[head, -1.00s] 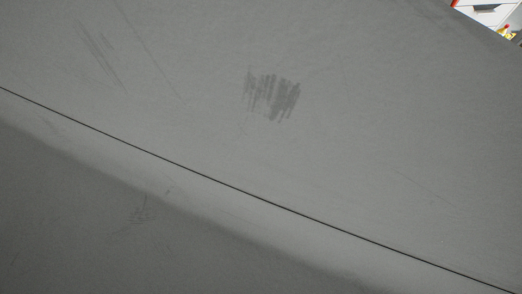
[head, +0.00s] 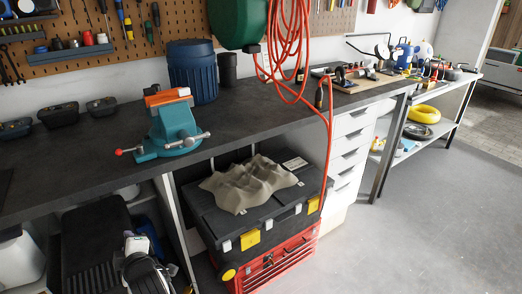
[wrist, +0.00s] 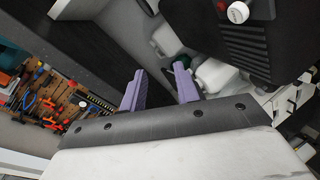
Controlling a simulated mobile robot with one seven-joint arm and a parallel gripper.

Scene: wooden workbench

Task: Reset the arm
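My gripper (wrist: 158,86) shows in the wrist view with its two purple fingers apart and nothing between them. Pale containers (wrist: 215,76) lie beyond the fingertips, and a black ribbed case (wrist: 225,40) is close by at the upper right. In the head view the dark workbench (head: 130,128) runs along the wall. I cannot make out the gripper fingers in the head view.
A teal vise (head: 172,130) stands at the bench's front edge, with a blue bin (head: 192,72) behind it. An orange hose (head: 328,150) hangs over the edge. A black toolbox (head: 205,213) sits below on a red chest (head: 275,268). The floor at right is clear.

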